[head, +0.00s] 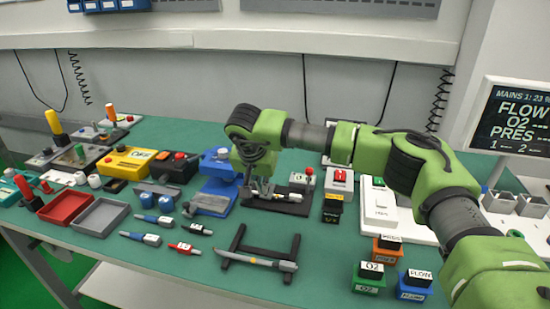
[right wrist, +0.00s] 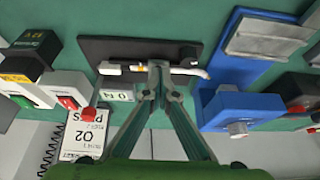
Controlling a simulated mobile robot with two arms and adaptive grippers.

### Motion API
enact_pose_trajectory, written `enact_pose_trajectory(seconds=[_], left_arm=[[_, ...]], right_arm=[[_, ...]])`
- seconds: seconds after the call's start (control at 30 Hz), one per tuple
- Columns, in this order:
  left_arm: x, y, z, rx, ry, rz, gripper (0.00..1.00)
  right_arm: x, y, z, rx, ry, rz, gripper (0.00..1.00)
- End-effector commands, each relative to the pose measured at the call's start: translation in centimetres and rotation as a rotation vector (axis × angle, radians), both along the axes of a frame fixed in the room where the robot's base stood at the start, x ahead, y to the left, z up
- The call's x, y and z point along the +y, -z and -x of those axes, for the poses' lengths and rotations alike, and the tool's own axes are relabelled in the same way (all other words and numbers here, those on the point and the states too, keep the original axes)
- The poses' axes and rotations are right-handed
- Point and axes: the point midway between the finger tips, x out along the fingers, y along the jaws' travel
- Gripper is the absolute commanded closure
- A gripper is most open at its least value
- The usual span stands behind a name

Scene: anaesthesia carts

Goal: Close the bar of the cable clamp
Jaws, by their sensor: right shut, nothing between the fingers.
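The cable clamp is a black base plate (head: 300,207) on the green table, right of a blue device. In the right wrist view its dark plate (right wrist: 105,46) lies across the top middle. A light grey bar-like part (right wrist: 194,72) runs along the plate, with its middle hidden behind my fingertips. My right gripper (head: 259,190) is shut and empty, reaching down over the clamp. In the right wrist view its fingertips (right wrist: 159,70) meet at the grey part; I cannot tell whether they touch it. The bar's exact angle is unclear. My left gripper is not in view.
The blue device (head: 218,170) stands close left of the clamp. A red-buttoned box (head: 340,180) and a white switch panel (head: 378,205) stand to the right. A black stand with a grey tool (head: 258,261) lies in front. Red and grey trays (head: 100,217) are at the left.

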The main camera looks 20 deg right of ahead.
Motion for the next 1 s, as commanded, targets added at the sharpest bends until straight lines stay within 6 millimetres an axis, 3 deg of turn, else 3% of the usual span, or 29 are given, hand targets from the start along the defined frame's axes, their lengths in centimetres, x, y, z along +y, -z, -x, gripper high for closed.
enact_pose_trajectory(seconds=[0.63, 1.0], left_arm=[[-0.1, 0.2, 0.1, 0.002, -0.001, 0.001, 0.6], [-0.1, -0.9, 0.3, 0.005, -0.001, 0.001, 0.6]], right_arm=[[0.1, 0.7, 0.3, 0.011, 0.0, 0.0, 1.0], [0.0, -0.9, 0.2, 0.008, 0.0, 0.001, 1.0]])
